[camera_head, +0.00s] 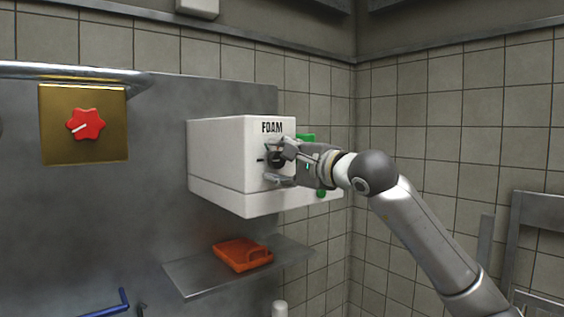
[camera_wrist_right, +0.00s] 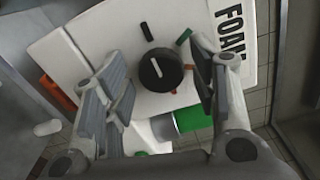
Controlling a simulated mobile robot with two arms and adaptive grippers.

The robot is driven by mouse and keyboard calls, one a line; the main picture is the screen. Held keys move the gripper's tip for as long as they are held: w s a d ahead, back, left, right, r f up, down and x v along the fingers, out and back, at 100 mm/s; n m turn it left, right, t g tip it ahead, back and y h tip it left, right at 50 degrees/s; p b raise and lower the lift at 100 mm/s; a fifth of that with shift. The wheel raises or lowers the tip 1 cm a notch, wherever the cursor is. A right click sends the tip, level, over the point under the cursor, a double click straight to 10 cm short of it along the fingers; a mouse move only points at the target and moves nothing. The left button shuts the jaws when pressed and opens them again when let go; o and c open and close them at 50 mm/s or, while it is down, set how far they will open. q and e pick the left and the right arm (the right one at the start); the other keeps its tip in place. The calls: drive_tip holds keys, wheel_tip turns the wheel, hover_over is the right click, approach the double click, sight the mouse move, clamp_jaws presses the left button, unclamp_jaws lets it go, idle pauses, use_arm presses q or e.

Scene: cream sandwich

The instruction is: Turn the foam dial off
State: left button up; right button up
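The white foam box (camera_head: 222,150), marked FOAM, is mounted on the wall. Its black dial (camera_head: 276,159) is on the front face. In the right wrist view the round dial (camera_wrist_right: 160,72) has a white pointer line aimed roughly at a black mark (camera_wrist_right: 146,32). My right gripper (camera_head: 280,163) is at the dial, with its fingers on either side of it. In the wrist view the right gripper (camera_wrist_right: 157,78) is open, and gaps show between the dial and both fingers. My left gripper is not in view.
A red knob (camera_head: 86,124) on a gold plate is at the left. A metal shelf (camera_head: 190,281) below the box bears an orange tray (camera_head: 243,265). A green part (camera_head: 307,138) shows behind my gripper. Tiled walls (camera_head: 430,110) meet at the right.

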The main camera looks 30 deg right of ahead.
drive_tip(key=shift+s, duration=0.15)
drive_tip(key=s+d, duration=0.1)
drive_tip(key=s, duration=1)
drive_tip(key=shift+s, duration=0.4)
